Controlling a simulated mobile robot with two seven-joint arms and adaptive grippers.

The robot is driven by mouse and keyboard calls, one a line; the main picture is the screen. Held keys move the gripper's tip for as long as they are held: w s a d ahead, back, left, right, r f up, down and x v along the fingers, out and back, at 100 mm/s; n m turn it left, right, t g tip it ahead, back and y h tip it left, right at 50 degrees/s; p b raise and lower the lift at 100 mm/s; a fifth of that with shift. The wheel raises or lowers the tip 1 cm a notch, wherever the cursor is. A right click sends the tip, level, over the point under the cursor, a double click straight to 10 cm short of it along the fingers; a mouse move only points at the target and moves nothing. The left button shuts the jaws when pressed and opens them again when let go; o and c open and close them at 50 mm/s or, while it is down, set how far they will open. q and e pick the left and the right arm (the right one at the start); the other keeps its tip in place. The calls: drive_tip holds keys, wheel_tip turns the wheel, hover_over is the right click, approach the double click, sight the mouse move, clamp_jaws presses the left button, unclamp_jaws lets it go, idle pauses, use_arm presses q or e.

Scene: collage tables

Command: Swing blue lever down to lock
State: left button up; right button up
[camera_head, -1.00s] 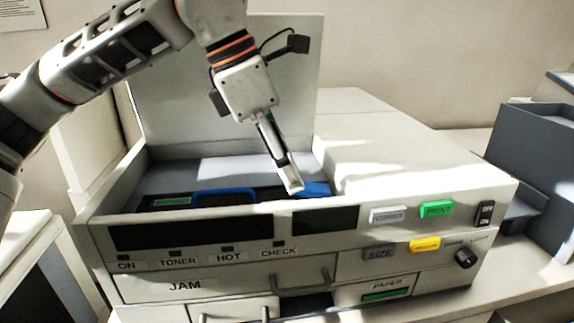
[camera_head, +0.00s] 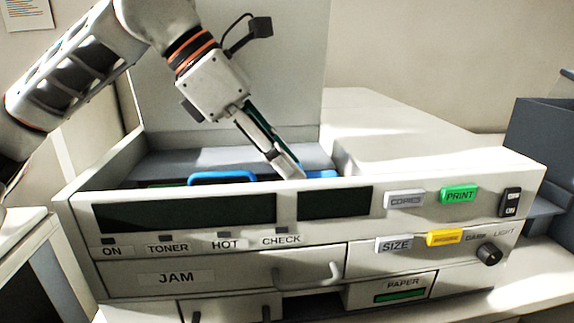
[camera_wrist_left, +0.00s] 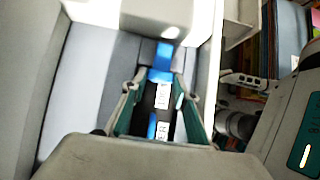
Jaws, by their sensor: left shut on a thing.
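The blue lever (camera_head: 322,174) shows as a small blue piece inside the open bay of the printer (camera_head: 240,255), just behind its front wall. My left gripper (camera_head: 288,170) reaches down into the bay from the upper left, its tips beside the blue piece and partly hidden by the front wall. In the left wrist view, the blue lever (camera_wrist_left: 164,54) runs up to the fingers of my left gripper (camera_wrist_left: 160,78), which are shut on it. A dark part with white labels lies between and below the fingers. How far the lever is swung is hard to tell.
A blue handle (camera_head: 222,177) stands in the bay to the left of the gripper. The raised lid (camera_head: 285,90) stands behind the bay. The front wall with displays and buttons borders it in front. A dark grey tray unit (camera_head: 540,140) stands at right.

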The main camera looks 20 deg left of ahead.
use_arm(q)
drive_tip(key=o, duration=1.1)
drive_tip(key=v, duration=1.2)
